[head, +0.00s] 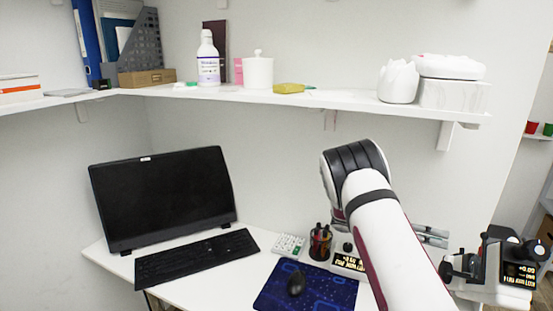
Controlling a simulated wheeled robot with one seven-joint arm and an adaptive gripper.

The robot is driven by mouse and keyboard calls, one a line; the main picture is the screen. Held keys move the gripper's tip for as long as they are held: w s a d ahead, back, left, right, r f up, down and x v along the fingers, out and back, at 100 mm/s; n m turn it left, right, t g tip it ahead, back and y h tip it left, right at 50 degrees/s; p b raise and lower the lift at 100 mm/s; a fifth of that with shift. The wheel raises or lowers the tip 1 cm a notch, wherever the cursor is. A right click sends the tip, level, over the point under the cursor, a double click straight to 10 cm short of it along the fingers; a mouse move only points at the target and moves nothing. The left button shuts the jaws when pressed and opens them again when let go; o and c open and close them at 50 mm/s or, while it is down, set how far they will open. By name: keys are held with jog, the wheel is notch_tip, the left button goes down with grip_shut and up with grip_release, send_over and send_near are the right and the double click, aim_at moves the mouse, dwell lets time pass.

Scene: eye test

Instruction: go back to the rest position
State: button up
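My white arm (378,222) with black bands rises from the lower right of the head view and bends at a dark joint in front of the wall. Two grey bars that look like the fingers of my gripper (431,236) stick out to the right from behind the arm. The rest of the gripper is hidden, and I cannot tell whether it is open or shut. I see nothing held at the visible bars.
A white desk (205,279) bears a monitor (165,195), keyboard (197,257), mouse (297,283) on a blue mat (325,289), and pen cup (320,243). Above is a loaded shelf (345,100). A device with lit displays (497,268) stands right of my arm.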

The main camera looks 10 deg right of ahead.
jog(key=s+a+r+m+t+y, duration=0.6)
jog(key=s+a+r+m+y, duration=0.3)
jog(key=s+a+r+m, duration=0.3)
jog(key=s+a+r+m+t+y, duration=0.2)
jog(key=s+a+m+t+y, duration=0.1)
jog(key=s+a, duration=0.3)
jog(key=s+a+r+m+t+y, duration=0.2)
jog(key=s+a+m+t, duration=0.3)
jog(key=a, duration=0.6)
jog(key=shift+s+a+r+y, duration=0.3)
jog(key=shift+s+r+y, duration=0.15)
jog(key=shift+s, duration=0.75)
